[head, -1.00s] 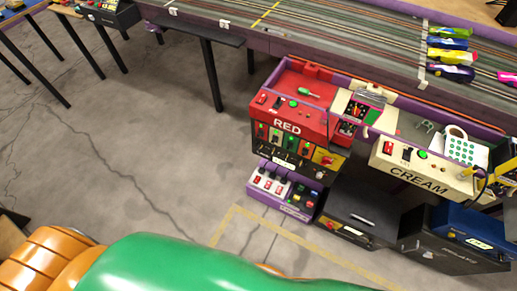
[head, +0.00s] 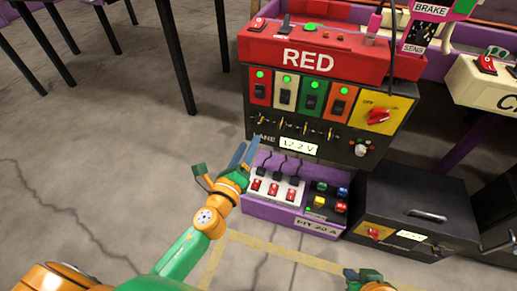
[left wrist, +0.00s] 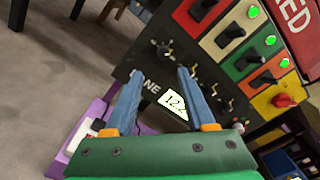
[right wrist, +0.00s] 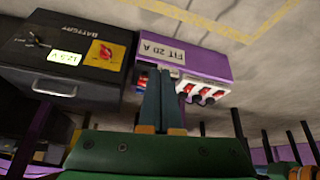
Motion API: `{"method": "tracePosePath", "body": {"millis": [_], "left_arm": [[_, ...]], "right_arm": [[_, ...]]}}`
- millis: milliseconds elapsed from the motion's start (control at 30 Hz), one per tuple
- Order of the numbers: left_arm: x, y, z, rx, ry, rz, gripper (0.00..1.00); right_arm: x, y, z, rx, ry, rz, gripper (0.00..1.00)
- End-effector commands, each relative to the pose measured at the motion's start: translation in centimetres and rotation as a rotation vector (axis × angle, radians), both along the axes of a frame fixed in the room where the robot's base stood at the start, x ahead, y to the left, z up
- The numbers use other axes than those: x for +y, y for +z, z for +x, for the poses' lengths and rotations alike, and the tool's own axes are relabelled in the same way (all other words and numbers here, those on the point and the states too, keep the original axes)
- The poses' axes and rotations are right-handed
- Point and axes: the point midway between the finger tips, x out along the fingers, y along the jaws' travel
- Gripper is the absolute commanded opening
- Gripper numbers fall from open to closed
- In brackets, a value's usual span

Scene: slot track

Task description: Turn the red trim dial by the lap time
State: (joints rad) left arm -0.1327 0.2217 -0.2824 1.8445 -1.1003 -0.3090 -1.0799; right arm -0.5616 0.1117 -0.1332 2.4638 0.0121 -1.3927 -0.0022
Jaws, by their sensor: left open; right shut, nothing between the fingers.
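A red dial (head: 378,117) sits on a yellow plate at the right end of the black panel under the RED box; it also shows in the left wrist view (left wrist: 285,100). Another red dial (head: 373,233) is on the yellow plate of the black battery box, and in the right wrist view (right wrist: 105,53). I cannot read a lap time by either. My left gripper (head: 243,148) is open and empty, left of the panel's lower edge; its fingers (left wrist: 160,72) point at the panel. My right gripper (head: 365,278) is shut and empty at the bottom edge; its fingers (right wrist: 163,85) are together.
The black battery box (head: 415,195) stands to the right. Bare floor is at left.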

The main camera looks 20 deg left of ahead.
Motion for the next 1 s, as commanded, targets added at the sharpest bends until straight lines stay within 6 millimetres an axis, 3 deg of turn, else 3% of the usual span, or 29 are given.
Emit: {"method": "tracePosePath", "body": {"millis": [167, 300, 400, 833, 867, 1000], "left_arm": [[-0.2, 0.7, 2.6, -0.020, -0.001, 0.019, 0.55], [-0.2, 0.6, 5.2, -0.017, -0.001, 0.015, 0.55], [-0.3, 0.5, 6.1, -0.015, -0.001, 0.015, 0.55], [-0.3, 0.6, 7.1, -0.012, -0.001, 0.013, 0.55], [-0.3, 0.6, 7.1, -0.012, -0.001, 0.013, 0.50], [-0.3, 0.5, 7.1, -0.012, -0.001, 0.012, 0.12]], "right_arm": [[0.3, 0.9, 1.2, -0.068, 0.004, 0.011, 0.00], [1.1, 2.6, 4.0, -0.226, 0.015, 0.039, 0.00], [1.5, 3.7, 5.3, -0.309, 0.020, 0.053, 0.00], [1.9, 5.0, 6.5, -0.396, 0.025, 0.069, 0.00], [1.9, 5.0, 6.5, -0.396, 0.025, 0.069, 0.00], [1.9, 5.0, 6.5, -0.395, 0.025, 0.069, 0.00]]}}
